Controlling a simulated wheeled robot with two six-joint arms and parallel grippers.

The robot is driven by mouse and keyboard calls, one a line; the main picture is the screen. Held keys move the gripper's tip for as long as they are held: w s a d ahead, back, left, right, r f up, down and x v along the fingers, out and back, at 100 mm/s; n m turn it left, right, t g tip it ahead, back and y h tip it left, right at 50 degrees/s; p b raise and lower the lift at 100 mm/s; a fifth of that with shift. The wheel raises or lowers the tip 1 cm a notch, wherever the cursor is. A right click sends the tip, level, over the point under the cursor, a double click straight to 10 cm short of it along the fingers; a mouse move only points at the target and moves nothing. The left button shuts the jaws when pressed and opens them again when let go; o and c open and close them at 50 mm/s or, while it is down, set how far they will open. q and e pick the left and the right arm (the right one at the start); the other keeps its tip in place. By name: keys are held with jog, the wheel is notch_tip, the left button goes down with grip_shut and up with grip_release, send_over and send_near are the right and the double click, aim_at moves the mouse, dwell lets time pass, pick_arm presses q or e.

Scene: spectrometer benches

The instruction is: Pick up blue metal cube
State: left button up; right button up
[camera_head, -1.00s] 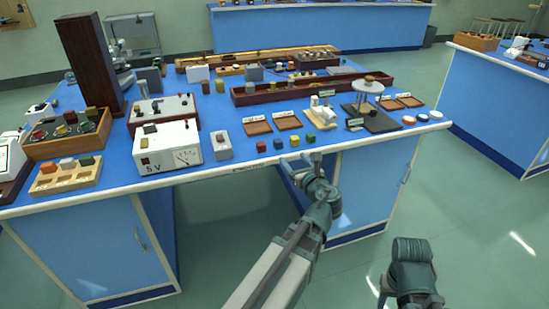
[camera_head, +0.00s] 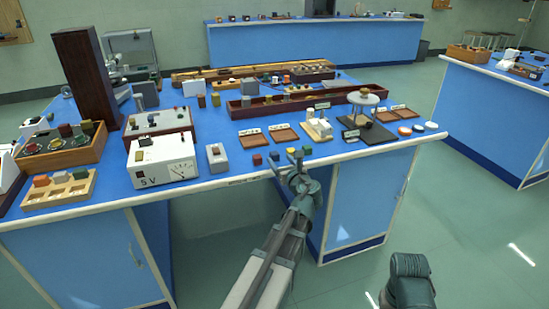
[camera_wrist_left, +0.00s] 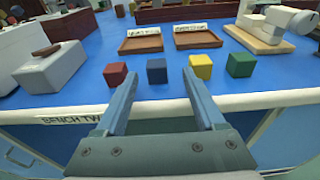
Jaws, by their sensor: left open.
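The blue metal cube (camera_head: 274,156) stands near the front edge of the bench, between a dark red cube (camera_head: 257,159) and a yellow cube (camera_head: 291,151). A green cube (camera_head: 307,150) stands right of the yellow one. My left gripper (camera_head: 286,166) is at the bench's front edge, just in front of the cubes. In the left wrist view its fingers are apart and empty, and the blue cube (camera_wrist_left: 157,71) shows between the fingertips, beyond them. The red cube (camera_wrist_left: 115,74) is outside the left finger, and the yellow cube (camera_wrist_left: 201,66) is outside the right one.
Two brown trays (camera_wrist_left: 198,39) with labels lie behind the cubes. A grey box (camera_head: 216,158) and a white 5 V meter (camera_head: 162,160) stand to the left. A white-topped stand (camera_head: 364,100) and round discs are to the right. Bare blue bench surface surrounds the cubes.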

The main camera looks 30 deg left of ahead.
aim_at(276, 156)
pick_arm(q)
jog(key=x, duration=0.5)
jog(key=shift+s+a+b, duration=0.1)
jog(key=shift+a+b, duration=0.2)
jog(key=shift+b, duration=0.05)
grip_shut()
